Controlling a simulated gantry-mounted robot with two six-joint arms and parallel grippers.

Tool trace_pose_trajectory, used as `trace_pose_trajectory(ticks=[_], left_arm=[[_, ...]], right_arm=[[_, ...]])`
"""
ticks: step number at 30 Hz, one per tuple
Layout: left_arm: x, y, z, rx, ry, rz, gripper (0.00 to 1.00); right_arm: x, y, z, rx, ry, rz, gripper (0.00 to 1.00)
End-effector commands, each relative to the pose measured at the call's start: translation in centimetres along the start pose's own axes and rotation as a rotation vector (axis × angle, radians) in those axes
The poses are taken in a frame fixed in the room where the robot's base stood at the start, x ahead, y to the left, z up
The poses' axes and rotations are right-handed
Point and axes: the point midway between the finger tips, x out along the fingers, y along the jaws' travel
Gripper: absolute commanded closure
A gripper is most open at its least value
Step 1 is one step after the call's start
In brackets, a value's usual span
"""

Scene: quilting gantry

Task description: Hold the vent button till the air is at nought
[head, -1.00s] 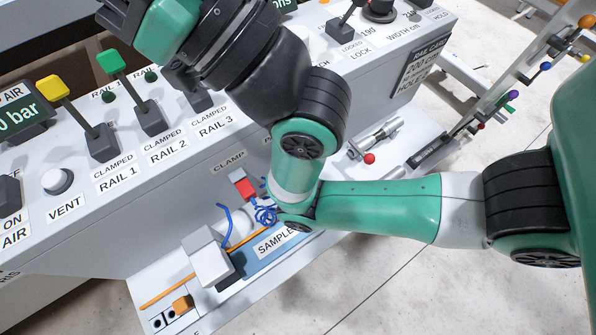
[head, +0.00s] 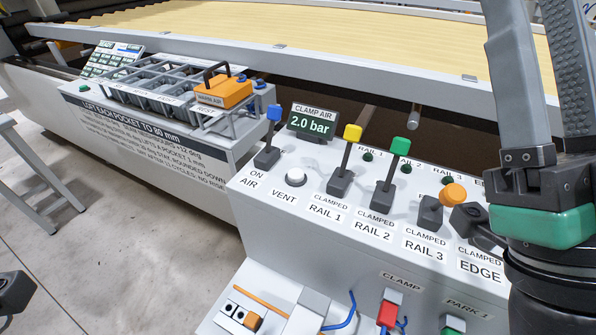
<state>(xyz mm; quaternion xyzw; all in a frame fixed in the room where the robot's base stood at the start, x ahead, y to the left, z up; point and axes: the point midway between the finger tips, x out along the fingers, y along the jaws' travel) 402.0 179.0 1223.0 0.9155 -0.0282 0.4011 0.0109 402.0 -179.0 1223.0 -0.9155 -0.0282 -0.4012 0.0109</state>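The vent button (head: 296,177) is a white round knob in a dark collar on the console top, above the VENT label. Nothing touches it. The clamp air display (head: 311,124) behind it reads 2.0 bar. The blue-topped air lever (head: 268,138) stands upright left of the button, above the ON AIR label. My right gripper (head: 541,25) is at the far right, well apart from the button, with its fingers pointing up. The fingers stand apart with nothing seen between them; their tips are cut off by the top edge. My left gripper is not in view.
Yellow (head: 346,160), green (head: 389,175) and orange-topped (head: 440,205) levers stand right of the button. Cream fabric (head: 330,50) lies behind. The space above the button looks clear.

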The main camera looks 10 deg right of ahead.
Motion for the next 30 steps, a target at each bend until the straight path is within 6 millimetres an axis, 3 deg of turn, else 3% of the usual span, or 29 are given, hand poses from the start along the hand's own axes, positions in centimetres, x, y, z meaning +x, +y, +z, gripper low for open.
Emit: trace_pose_trajectory(ticks=[12, 14, 21, 30], left_arm=[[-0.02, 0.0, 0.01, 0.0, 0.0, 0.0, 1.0], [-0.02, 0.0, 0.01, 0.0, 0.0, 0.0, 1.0], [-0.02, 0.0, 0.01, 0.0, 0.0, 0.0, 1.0], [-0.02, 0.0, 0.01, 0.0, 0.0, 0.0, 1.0]], right_arm=[[-0.02, 0.0, 0.02, 0.0, 0.0, 0.0, 0.5], [-0.02, 0.0, 0.02, 0.0, 0.0, 0.0, 0.57], [-0.02, 0.0, 0.01, 0.0, 0.0, 0.0, 1.0], [-0.01, 0.0, 0.01, 0.0, 0.0, 0.0, 1.0]])
